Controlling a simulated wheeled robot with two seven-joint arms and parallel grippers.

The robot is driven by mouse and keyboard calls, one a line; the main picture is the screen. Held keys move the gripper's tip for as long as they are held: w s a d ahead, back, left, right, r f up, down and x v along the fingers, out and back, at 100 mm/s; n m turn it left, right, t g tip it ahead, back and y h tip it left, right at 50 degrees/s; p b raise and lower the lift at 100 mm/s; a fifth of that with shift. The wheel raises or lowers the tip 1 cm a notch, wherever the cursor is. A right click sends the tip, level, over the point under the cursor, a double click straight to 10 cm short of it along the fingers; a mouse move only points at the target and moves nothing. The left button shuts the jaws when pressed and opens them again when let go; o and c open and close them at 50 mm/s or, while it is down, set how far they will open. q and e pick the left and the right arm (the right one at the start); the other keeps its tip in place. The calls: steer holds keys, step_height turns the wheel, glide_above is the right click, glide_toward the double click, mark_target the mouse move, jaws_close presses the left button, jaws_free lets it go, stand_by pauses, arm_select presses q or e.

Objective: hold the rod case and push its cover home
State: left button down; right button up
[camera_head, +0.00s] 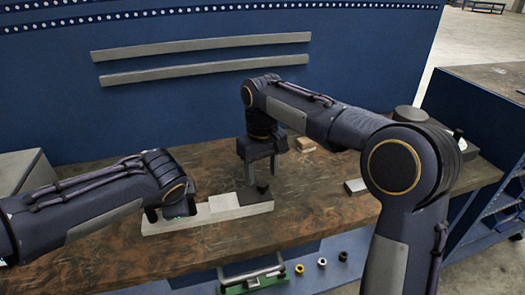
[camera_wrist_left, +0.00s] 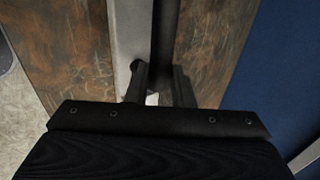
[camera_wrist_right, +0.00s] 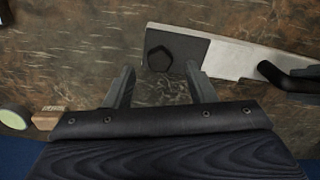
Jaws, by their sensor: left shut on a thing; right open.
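My left gripper (camera_head: 172,212) is low over the left part of a pale bar on the table (camera_head: 232,213). It is shut on a dark rod-like piece (camera_wrist_left: 165,30), which seems to be the rod case; my fingers hide much of it. A black six-sided piece (camera_wrist_right: 158,58), possibly the cover, is at the dark grey end of the bar. In the head view this piece (camera_head: 262,187) is just below my right gripper (camera_head: 261,168). The right gripper is open and empty; in the right wrist view the piece shows beyond its fingertips, apart from them.
Small wooden blocks (camera_head: 305,144) lie behind my right gripper. A small metal block (camera_head: 355,187) lies to the right. The brown tabletop (camera_head: 315,205) is clear right of the bar.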

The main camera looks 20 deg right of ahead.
mark_target(263, 184)
step_height(263, 184, up, 9)
stand_by(0.3)
arm_select(q)
steer(key=c, duration=1.2)
jaws_free()
steer(key=shift+o, duration=0.2)
steer(key=shift+r, duration=0.1)
